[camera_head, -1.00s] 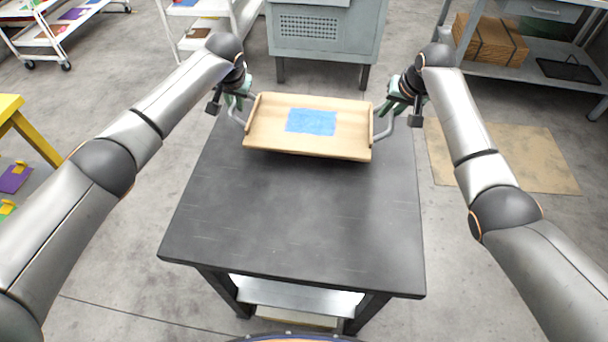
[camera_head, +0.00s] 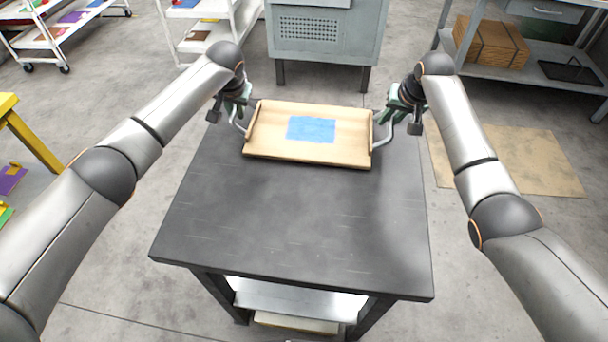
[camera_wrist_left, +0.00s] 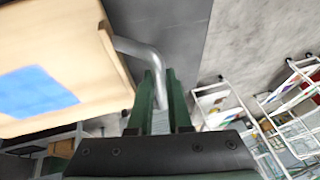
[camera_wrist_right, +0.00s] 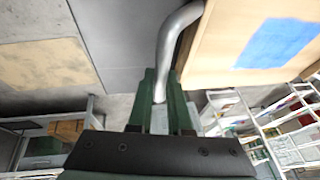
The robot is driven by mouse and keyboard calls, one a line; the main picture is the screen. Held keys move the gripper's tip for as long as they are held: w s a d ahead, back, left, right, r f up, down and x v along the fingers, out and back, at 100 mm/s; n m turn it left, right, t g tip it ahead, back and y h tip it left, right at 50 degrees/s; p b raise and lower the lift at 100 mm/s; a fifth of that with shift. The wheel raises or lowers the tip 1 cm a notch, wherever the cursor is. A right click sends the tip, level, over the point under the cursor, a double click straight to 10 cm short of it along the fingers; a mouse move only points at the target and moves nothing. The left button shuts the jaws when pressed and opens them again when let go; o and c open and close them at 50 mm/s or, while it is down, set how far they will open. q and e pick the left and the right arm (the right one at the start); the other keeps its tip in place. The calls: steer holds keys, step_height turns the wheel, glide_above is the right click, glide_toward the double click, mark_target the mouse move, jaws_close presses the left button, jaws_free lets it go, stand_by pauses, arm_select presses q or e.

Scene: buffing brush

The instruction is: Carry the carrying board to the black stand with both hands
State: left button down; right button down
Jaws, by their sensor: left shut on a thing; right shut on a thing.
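The carrying board (camera_head: 270,145) is a light wooden tray with a blue patch (camera_head: 311,129) and a metal handle at each end. It is at the far end of the black stand (camera_head: 290,220); whether it touches the top or hangs just above it, I cannot tell. My left gripper (camera_head: 238,108) is shut on the left handle, also seen in the left wrist view (camera_wrist_left: 150,60). My right gripper (camera_head: 392,112) is shut on the right handle, which shows in the right wrist view (camera_wrist_right: 172,45). The board looks roughly level.
A grey cabinet (camera_head: 325,40) stands behind the stand. A shelf with cardboard boxes (camera_head: 490,45) is at the back right, white carts (camera_head: 205,30) at the back left, and a yellow table (camera_head: 25,135) at the left. A tan mat (camera_head: 520,160) lies on the floor. The stand's near top is clear.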

arm_select(q)
steer(key=shift+a+f, duration=0.1)
steer(key=shift+f, duration=0.3)
arm_select(e)
steer(key=shift+f, duration=0.4)
arm_select(q)
steer(key=c, duration=0.8)
jaws_free()
steer(key=shift+c, duration=0.2)
arm_select(e)
steer(key=c, duration=0.8)
jaws_free()
steer(key=shift+c, duration=0.2)
steer(key=shift+r, duration=0.15)
arm_select(q)
steer(key=v, duration=1.2)
arm_select(e)
steer(key=v, duration=1.2)
